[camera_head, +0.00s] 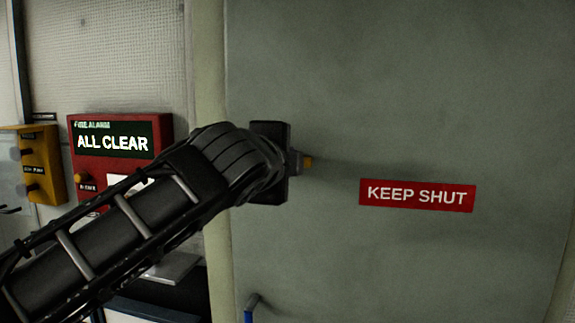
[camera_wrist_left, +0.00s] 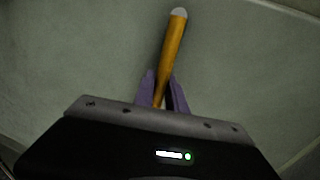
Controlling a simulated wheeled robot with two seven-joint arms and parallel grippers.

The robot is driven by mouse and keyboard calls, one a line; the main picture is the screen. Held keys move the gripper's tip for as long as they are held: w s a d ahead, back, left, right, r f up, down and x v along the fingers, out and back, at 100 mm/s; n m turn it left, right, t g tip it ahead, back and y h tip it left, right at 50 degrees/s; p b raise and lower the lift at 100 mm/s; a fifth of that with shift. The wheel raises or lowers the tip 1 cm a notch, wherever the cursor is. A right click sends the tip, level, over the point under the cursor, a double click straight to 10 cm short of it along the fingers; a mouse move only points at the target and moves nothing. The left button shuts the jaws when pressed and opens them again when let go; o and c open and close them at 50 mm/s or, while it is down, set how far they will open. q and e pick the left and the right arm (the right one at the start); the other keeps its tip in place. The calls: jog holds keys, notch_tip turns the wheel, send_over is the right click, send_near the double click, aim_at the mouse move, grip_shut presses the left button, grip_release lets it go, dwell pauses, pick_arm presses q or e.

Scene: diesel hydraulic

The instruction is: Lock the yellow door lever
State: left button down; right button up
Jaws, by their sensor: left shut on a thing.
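The yellow lever (camera_wrist_left: 174,50) shows in the left wrist view as a straight yellow bar with a pale rounded tip, in front of the grey-green door (camera_head: 400,100). My left gripper (camera_wrist_left: 162,98) has its two purple fingers on either side of the bar's lower part and is shut on it. My arm and gripper hide the rest of the lever. My right gripper is in neither view.
A red "KEEP SHUT" sign (camera_head: 417,195) is on the door, right of the gripper. A red fire alarm box (camera_head: 113,143) reading "ALL CLEAR" and a yellow box (camera_head: 40,160) are on the wall at left. A blue-ended handle (camera_head: 250,308) shows low on the door.

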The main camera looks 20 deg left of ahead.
pick_arm(q)
jog(key=shift+r, duration=0.15)
jog(key=c, duration=1.4)
grip_release()
jog(key=shift+o, duration=0.2)
jog(key=s+r+b, duration=0.1)
jog(key=s+b, duration=0.1)
jog(key=s, duration=0.5)
jog(key=shift+s+r, duration=0.2)
jog(key=shift+s, duration=0.15)
